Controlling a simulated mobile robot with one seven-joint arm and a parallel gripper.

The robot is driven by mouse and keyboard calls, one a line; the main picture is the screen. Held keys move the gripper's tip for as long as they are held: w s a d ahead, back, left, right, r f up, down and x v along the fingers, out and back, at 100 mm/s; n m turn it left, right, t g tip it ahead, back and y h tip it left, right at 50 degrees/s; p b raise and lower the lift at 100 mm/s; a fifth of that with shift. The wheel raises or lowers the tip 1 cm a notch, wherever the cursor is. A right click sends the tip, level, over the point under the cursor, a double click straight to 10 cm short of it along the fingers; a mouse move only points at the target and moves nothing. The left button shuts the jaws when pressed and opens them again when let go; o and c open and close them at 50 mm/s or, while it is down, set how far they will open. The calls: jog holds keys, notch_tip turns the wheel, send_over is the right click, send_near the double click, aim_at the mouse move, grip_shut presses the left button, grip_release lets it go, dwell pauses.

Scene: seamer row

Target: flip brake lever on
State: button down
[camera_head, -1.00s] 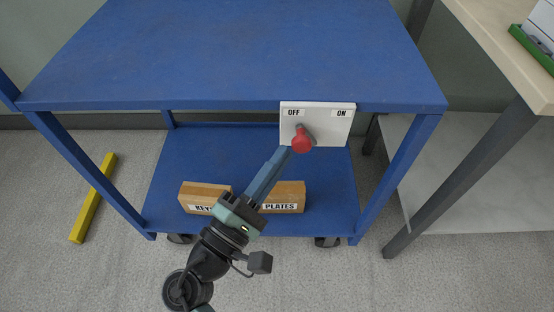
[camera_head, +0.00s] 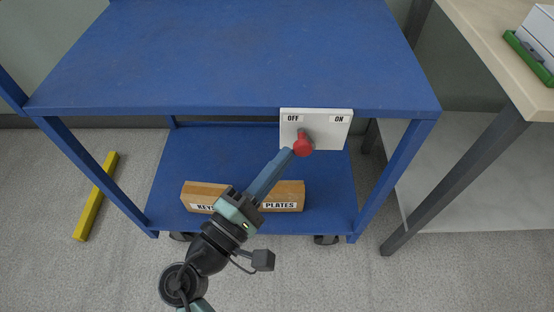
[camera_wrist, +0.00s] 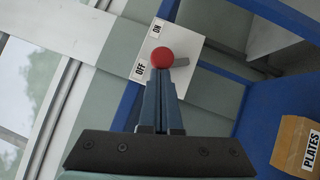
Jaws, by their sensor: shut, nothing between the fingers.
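The brake lever has a red knob (camera_head: 302,147) and a short grey stem. It is mounted on a white plate (camera_head: 329,129) marked OFF on the left and ON on the right. The plate is at the front edge of a blue cart (camera_head: 240,60). The knob hangs below the OFF label, slightly to its right. My gripper (camera_head: 286,153) is shut and empty, with its tips at the left side of the knob. In the wrist view the red knob (camera_wrist: 162,57) is at the tips of my gripper (camera_wrist: 160,75); I cannot tell whether they touch.
A cardboard box (camera_head: 285,196) labelled PLATES sits on the cart's lower shelf, partly behind my arm. A yellow bar (camera_head: 95,197) lies on the floor at left. A beige table (camera_head: 500,55) with a green tray (camera_head: 528,57) stands at right. The cart top is clear.

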aim_at(304, 149)
jog(key=d+r+m+g+y+p, duration=0.1)
jog(key=r+m+p, duration=0.1)
jog(key=p, duration=0.2)
jog(key=d+r+m+g+y+p, duration=0.1)
jog(key=m+g+p, duration=0.1)
jog(key=p, duration=0.3)
jog(key=shift+d+r+m+p, duration=0.3)
jog(key=shift+d+r+m, duration=0.1)
jog(key=shift+m, duration=0.2)
jog(key=shift+d+r+m+g+y+p, duration=0.2)
jog(key=shift+d+m+g+y+p, duration=0.35)
jog(key=shift+p, duration=0.7)
jog(key=d+m+y+p, duration=0.1)
jog(key=m+y+p, duration=0.1)
jog(key=p, duration=0.1)
jog(key=shift+d+f+g+p, duration=0.15)
jog(key=shift+d+g+p, duration=0.1)
jog(key=shift+d+p, duration=0.1)
jog(key=shift+d, duration=0.15)
